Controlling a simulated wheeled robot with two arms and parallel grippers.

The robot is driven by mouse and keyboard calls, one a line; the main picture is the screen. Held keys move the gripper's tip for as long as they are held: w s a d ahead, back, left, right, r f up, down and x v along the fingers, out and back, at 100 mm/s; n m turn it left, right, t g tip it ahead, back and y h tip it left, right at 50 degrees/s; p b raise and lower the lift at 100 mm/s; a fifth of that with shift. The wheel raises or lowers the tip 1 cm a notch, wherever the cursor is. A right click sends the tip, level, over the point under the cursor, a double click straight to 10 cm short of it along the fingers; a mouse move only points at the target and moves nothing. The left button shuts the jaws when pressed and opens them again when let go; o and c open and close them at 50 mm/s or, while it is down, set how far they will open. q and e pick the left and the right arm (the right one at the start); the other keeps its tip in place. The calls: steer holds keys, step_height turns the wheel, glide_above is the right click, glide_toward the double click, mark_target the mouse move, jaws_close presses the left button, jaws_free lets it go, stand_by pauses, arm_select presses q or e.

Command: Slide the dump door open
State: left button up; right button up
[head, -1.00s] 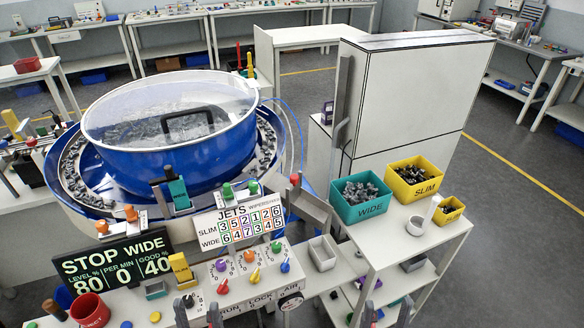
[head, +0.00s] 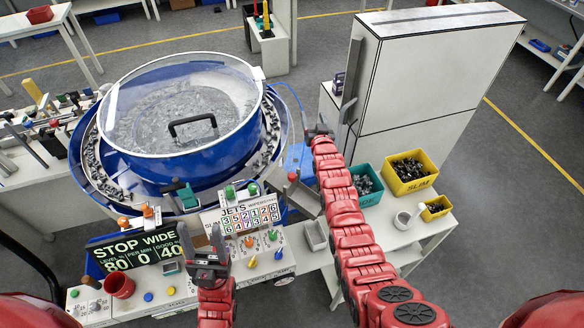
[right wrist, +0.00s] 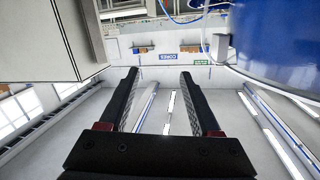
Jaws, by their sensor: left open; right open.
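I cannot tell for sure which part is the dump door. A grey sloping chute (head: 303,197) with a small upright knob stands at the right of the blue feeder bowl (head: 180,158), beside a light-blue panel (head: 298,160). My right gripper (head: 319,128) is open and empty, beyond the chute, between bowl and tall cabinet. In the right wrist view, nothing is between its fingers (right wrist: 165,85); the bowl (right wrist: 275,45) is at upper right. My left gripper (head: 207,255) is open in front of the score board, apparently holding nothing.
The tall white cabinet (head: 430,85) with its long grey handle (head: 352,82) stands right of my right gripper. Teal (head: 371,198) and yellow (head: 408,183) bins stand on the right-hand table. The display (head: 135,248) and control panel (head: 262,250) are near my left gripper. A clear lid covers the bowl.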

steer(key=w+a+f+g, duration=0.1)
steer(key=w+a+g, duration=0.2)
steer(key=a+g, duration=0.15)
steer(key=g+h, duration=0.2)
steer(key=g, duration=1)
glide_toward(292, 175)
steer(key=shift+m, duration=0.3)
step_height(292, 175, down, 7)
steer(key=b, duration=1.5)
steer(key=shift+a+r+b, duration=0.15)
steer(key=shift+b, duration=0.15)
step_height(292, 175, down, 2)
steer(key=shift+f+b, duration=0.1)
steer(key=shift+b, duration=0.2)
jaws_close()
